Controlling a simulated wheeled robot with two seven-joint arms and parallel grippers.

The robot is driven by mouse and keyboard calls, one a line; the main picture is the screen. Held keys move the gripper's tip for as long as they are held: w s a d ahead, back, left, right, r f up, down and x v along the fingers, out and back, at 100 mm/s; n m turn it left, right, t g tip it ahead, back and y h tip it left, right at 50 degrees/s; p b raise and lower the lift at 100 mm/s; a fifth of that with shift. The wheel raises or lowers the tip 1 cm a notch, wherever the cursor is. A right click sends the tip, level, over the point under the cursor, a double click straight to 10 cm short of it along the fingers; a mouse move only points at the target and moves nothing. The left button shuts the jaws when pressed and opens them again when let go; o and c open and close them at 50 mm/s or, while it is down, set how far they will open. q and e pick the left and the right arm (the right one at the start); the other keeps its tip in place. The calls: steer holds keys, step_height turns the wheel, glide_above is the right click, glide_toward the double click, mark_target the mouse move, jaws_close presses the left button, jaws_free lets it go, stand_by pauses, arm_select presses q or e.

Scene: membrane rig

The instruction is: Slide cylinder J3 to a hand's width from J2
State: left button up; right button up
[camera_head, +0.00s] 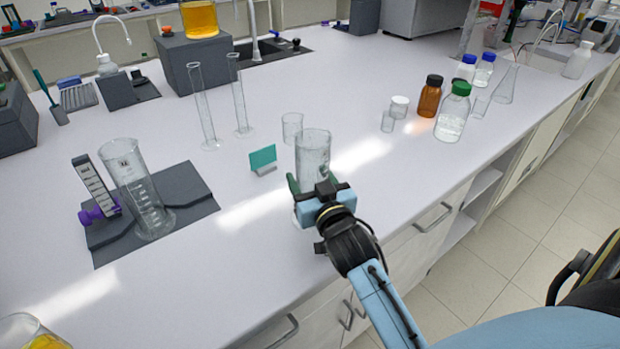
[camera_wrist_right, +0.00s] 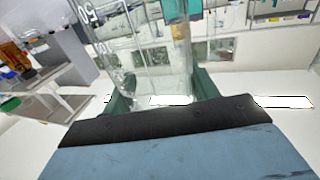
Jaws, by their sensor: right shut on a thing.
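A clear glass cylinder (camera_head: 313,150) stands upright near the front edge of the bench. My right gripper (camera_head: 314,184) is shut around its lower part, with green fingers on either side. In the right wrist view the glass (camera_wrist_right: 150,60), with white markings, fills the space between the fingers. A second clear graduated cylinder (camera_head: 140,185) stands on a dark mat (camera_head: 188,190) at the left, well apart from the held one. I cannot read J2 or J3 on either, so I cannot tell which is which. My left gripper is not in view.
A small green card (camera_head: 262,159) stands left of the held glass. A small beaker (camera_head: 292,127) is behind it, and two slim cylinders (camera_head: 203,105) (camera_head: 240,95) stand further back. Brown (camera_head: 429,97) and clear (camera_head: 453,112) bottles are at the right. The bench is bare between card and mat.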

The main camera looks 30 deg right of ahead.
steer(key=w+a+b, duration=0.1)
steer(key=w+a, duration=0.2)
steer(key=a, duration=0.2)
stand_by(0.8)
steer(key=shift+a, duration=0.1)
steer(key=shift+w+a, duration=0.1)
steer(key=shift+a, duration=0.05)
steer(key=shift+w+a+b, duration=0.3)
steer(key=shift+w+a, duration=0.2)
steer(key=shift+a, duration=0.3)
steer(key=shift+w+a+b, duration=0.3)
steer(key=shift+w+a, duration=0.2)
steer(key=shift+a, duration=0.35)
steer(key=shift+w+a+b, duration=0.3)
steer(key=shift+w+a, duration=0.2)
steer(key=shift+a, duration=0.3)
